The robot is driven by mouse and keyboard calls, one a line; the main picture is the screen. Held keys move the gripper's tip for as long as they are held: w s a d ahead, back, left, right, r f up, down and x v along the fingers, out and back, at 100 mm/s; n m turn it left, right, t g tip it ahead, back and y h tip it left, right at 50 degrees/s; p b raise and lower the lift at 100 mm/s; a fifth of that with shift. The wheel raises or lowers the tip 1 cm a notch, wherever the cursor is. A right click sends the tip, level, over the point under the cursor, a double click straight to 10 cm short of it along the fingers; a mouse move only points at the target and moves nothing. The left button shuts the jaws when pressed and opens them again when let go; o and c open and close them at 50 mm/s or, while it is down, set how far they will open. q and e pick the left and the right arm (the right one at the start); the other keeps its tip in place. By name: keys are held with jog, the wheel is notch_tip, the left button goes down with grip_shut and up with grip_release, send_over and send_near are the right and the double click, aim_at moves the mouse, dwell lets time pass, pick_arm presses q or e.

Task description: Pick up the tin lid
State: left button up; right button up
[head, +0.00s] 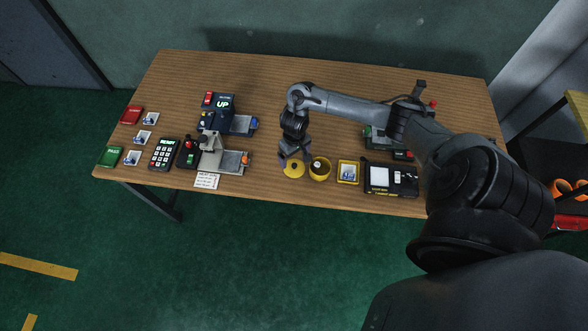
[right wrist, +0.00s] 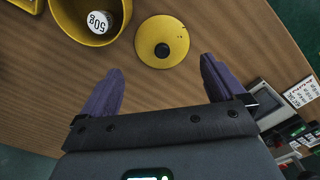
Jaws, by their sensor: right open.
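The tin lid (head: 293,170) is a yellow disc with a black knob, lying flat on the wooden table near its front edge. In the right wrist view the lid (right wrist: 162,42) lies beyond the fingertips, between their lines. My right gripper (head: 294,158) is over the lid's far side, fingers apart; in the wrist view the gripper (right wrist: 162,75) is open and empty. The yellow tin (head: 320,170) stands open just right of the lid, with a white 50g weight (right wrist: 100,22) inside. My left gripper is not in view.
A yellow tray (head: 348,173) and a black device (head: 390,180) stand right of the tin. A grey fixture (head: 226,160) and a keypad (head: 162,154) stand to the left. Bare table (head: 300,68) lies behind. My right arm covers part of the right side.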

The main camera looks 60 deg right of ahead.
aim_at(295, 164)
jog(key=f, duration=0.1)
jog(key=f+b, duration=0.1)
jog(key=f, duration=0.3)
jog(key=shift+s+a, duration=0.1)
jog(key=shift+a, duration=0.15)
jog(key=shift+f+b, duration=0.4)
jog(key=shift+f, duration=0.15)
jog(key=c, duration=0.9)
jog(key=shift+d+f, duration=0.1)
grip_shut()
